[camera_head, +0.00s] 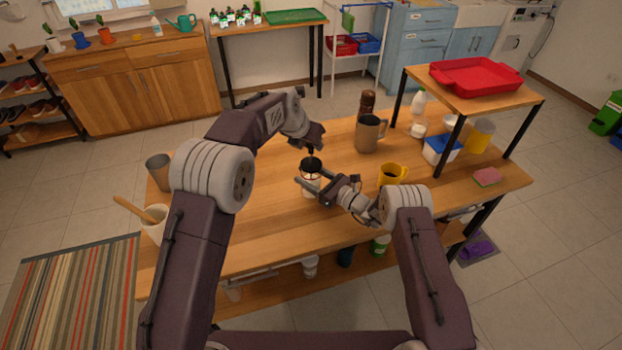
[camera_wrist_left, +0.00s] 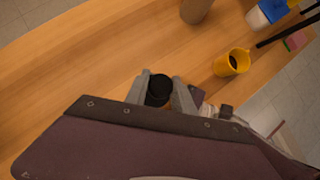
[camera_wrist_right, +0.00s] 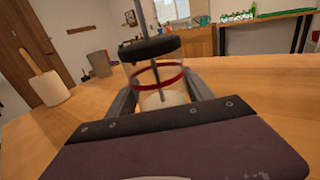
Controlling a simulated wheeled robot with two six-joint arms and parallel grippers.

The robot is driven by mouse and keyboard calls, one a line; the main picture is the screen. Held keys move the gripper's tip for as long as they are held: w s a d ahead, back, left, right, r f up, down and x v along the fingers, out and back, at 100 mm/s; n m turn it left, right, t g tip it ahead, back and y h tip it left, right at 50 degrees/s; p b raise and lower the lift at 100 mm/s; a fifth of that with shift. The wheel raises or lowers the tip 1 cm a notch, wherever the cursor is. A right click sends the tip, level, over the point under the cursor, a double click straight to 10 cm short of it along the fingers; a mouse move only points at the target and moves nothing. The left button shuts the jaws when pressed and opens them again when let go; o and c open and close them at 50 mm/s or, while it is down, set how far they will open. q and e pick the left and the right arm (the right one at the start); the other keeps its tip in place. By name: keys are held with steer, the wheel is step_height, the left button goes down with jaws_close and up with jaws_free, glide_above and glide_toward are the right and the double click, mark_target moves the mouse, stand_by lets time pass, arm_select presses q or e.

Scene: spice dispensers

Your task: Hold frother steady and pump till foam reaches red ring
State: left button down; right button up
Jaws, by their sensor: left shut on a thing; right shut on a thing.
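The frother (camera_head: 311,182) stands on the wooden table, a clear cylinder with a black lid. In the right wrist view the frother (camera_wrist_right: 158,88) shows its red ring (camera_wrist_right: 158,77), a rod rising through the lid (camera_wrist_right: 150,48), and white content low in the glass, below the ring. My right gripper (camera_head: 312,192) is shut on the frother's body; its fingers flank the glass in the right wrist view (camera_wrist_right: 162,100). My left gripper (camera_head: 313,146) is above the lid, shut on the black plunger knob (camera_wrist_left: 158,90) in the left wrist view.
A yellow mug (camera_head: 392,175) stands right of the frother, and a brown-grey pitcher (camera_head: 367,136) behind it. A raised shelf with a red tray (camera_head: 475,76) is at the right. A white pot with a wooden stick (camera_head: 154,222) and a grey-brown cup (camera_head: 159,170) stand left.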

arm_select(q)
steer(key=shift+f, duration=1.85)
steer(key=shift+r, duration=3.25)
steer(key=shift+f, duration=3.2)
steer(key=shift+r, duration=3.25)
